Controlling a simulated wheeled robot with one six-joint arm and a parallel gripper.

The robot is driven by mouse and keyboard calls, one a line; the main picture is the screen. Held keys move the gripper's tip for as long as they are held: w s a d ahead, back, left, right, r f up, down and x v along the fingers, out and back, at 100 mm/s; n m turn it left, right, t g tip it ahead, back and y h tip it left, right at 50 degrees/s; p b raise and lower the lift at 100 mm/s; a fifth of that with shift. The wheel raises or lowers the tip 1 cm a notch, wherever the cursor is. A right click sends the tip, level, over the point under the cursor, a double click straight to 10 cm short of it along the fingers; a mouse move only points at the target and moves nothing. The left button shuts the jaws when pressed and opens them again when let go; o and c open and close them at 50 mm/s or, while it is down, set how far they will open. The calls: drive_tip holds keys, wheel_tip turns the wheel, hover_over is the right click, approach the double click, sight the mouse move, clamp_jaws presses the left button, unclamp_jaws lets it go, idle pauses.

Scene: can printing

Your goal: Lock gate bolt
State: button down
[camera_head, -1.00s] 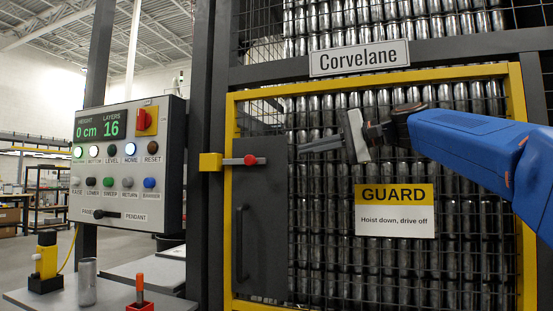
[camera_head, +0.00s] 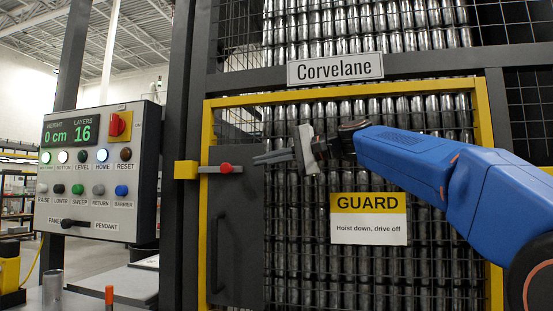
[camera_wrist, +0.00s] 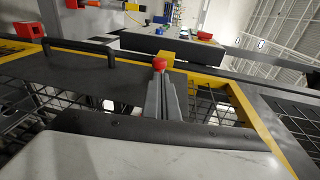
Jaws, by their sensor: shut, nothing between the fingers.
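The gate bolt (camera_head: 207,169) is a short light bar lying level at the upper left of the yellow-framed gate. It has a red knob (camera_head: 225,168), and its left end meets a yellow block (camera_head: 186,170) on the post. My gripper (camera_head: 257,160) is shut and empty, pointing left, just right of the knob in the head view. In the wrist view, the closed fingers (camera_wrist: 162,95) point at the red knob (camera_wrist: 160,64), with the yellow block (camera_wrist: 167,57) behind it. I cannot tell whether the fingertips touch the knob; the fingers hide most of the bar there.
A dark gate panel with a handle (camera_head: 219,255) lies below the bolt. Mesh with stacked cans and a GUARD sign (camera_head: 368,219) are right of it. A control panel (camera_head: 100,172) stands left of the post. A can (camera_head: 52,291) stands at the lower left.

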sight(229, 165)
drive_tip(key=x, duration=0.7)
drive_tip(key=shift+a, duration=0.15)
drive_tip(key=shift+a, duration=0.1)
drive_tip(key=x, duration=0.4)
drive_tip(key=shift+s+a+r, duration=0.1)
drive_tip(key=shift+a+r, duration=0.1)
drive_tip(key=shift+r, duration=0.1)
